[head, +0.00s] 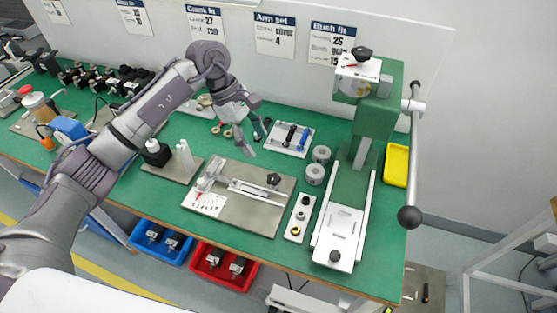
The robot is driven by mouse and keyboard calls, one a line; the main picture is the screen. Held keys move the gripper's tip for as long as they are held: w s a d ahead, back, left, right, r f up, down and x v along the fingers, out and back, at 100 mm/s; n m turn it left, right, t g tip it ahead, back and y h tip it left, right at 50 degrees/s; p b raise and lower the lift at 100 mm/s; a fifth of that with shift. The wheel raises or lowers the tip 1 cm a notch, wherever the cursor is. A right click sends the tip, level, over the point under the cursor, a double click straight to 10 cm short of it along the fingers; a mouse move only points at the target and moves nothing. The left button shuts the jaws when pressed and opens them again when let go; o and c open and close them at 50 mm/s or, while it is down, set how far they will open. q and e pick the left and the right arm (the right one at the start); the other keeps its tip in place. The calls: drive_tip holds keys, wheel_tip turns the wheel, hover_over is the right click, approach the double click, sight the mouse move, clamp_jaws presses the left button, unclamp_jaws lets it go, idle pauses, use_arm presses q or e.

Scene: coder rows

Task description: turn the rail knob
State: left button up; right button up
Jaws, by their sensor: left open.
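A black lobed knob (273,179) sits at the right end of a silver rail (245,188) on a grey-brown base plate (262,215). A white scale card with a red pointer (205,204) lies at the rail's left end. A second black knob (362,53) sits on top of the green press; the rail one seems the rail knob. My left gripper (256,139) is open and empty, pointing down over the bench, up and left of the rail knob and apart from it. My right gripper is not in view.
The green lever press (375,120) with its long handle (416,150) stands to the right. A white tray of handled pins (289,138), two grey cylinders (315,174) and a white strip (299,218) lie nearby.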

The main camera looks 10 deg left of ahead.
use_arm(q)
drive_tip(key=p, duration=0.2)
hover_over(272, 177)
drive_tip(key=a, duration=0.2)
wheel_tip(272, 177, down, 5)
drive_tip(key=x, duration=0.6)
drive_tip(key=shift+w+a+f+p, duration=0.1)
drive_tip(key=shift+w+f+p, duration=0.05)
drive_tip(key=shift+p, duration=0.15)
drive_tip(key=shift+f, duration=0.55)
drive_tip(key=shift+c, duration=0.7)
drive_tip(key=c, duration=1)
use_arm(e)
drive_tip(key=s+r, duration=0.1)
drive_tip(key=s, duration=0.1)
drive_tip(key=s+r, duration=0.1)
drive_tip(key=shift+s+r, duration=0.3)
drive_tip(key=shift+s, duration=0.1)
